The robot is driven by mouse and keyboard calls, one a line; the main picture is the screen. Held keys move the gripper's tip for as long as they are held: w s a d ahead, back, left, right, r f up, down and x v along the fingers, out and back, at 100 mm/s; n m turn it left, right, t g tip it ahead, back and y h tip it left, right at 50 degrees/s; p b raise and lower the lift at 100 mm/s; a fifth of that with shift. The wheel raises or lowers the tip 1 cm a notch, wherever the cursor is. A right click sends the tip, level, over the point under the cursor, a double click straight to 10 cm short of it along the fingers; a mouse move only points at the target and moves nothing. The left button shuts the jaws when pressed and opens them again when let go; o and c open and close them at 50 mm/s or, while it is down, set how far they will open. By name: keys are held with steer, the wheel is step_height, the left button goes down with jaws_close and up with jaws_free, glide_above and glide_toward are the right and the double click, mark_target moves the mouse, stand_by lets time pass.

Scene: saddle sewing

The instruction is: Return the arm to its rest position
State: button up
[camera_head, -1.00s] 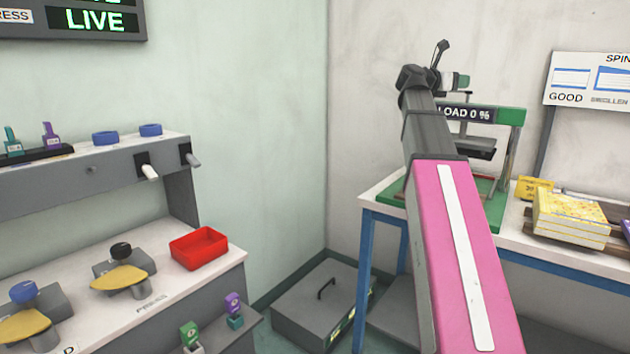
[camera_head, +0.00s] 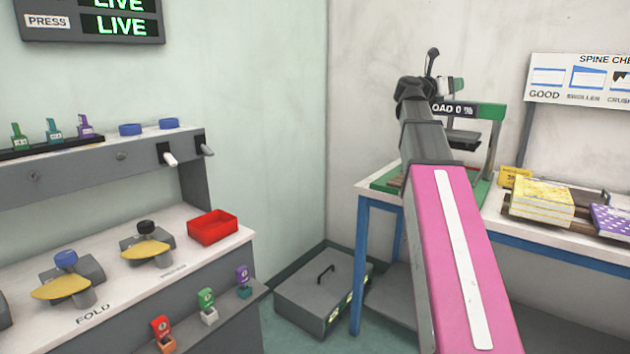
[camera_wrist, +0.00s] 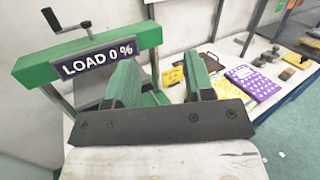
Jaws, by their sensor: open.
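My arm, pink and grey, reaches up from the bottom right of the head view.
Yellow books (camera_head: 541,200) and a purple book (camera_head: 612,219) lie right of the press. A grey box (camera_head: 310,290) is on the floor beside the table. A red tray (camera_head: 213,226) sits on the left bench (camera_head: 185,262). Open floor is narrow between them.

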steer(key=w+a+f+n+t+y, duration=0.4)
steer(key=a+f+n+t, duration=0.25)
steer(key=n, duration=0.35)
steer(key=w+a+f+n+t+y, duration=0.4)
steer(key=a+f+n+t, duration=0.15)
steer(key=f+n, duration=0.35)
steer(key=a+f+n+g+y, duration=0.2)
steer(key=a+f+n+y, duration=0.35)
steer(key=f+n, duration=0.4)
steer(key=a+f+n+g+y, duration=0.2)
steer(key=a+f+n+y, duration=0.4)
steer(key=f, duration=0.6)
steer(key=s+a+f+n+g+y, duration=0.1)
steer(key=s+f+n+g, duration=0.35)
steer(key=f, duration=0.45)
steer(key=s+a+f+n+g, duration=0.1)
steer(key=s+f+n+g, duration=0.2)
steer(key=s+f, duration=0.45)
steer(key=s+d+f+n+g+h, duration=0.2)
steer(key=s+f+n+g, duration=0.3)
steer(key=s+f, duration=1)
steer(key=s+g+h, duration=0.1)
steer(key=g, duration=0.2)
steer(key=shift+d+f+n, duration=0.2)
steer(key=shift+f+n, duration=0.1)
steer(key=shift+f, duration=0.05)
